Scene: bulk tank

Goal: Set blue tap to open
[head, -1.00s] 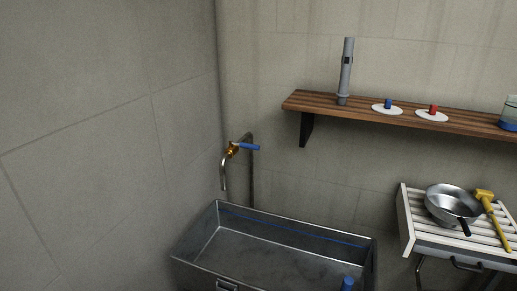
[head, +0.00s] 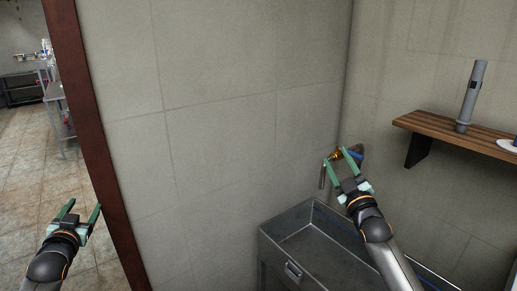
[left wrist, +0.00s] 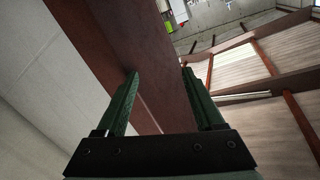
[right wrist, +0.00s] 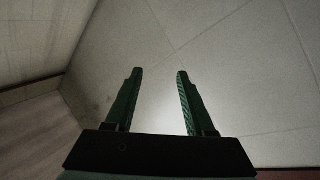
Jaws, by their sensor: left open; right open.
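The blue tap shows in the head view as a brass body (head: 336,155) with a blue lever (head: 355,155), on a pipe by the wall corner above the metal tank (head: 283,232). My right gripper (head: 339,157) is open and overlaps the tap in the head view, hiding part of its lever. The right wrist view shows only bare wall between its fingers (right wrist: 159,72), with no tap in sight, so contact cannot be told. My left gripper (head: 84,206) is open and empty at the far left, by the brown door frame; its fingers also show in the left wrist view (left wrist: 158,72).
A brown door frame (head: 95,150) stands close to my left arm, with an open doorway to another room beyond. A wooden shelf (head: 460,136) with a grey cylinder (head: 470,97) on it hangs at the right. The wall between the frame and the corner is bare.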

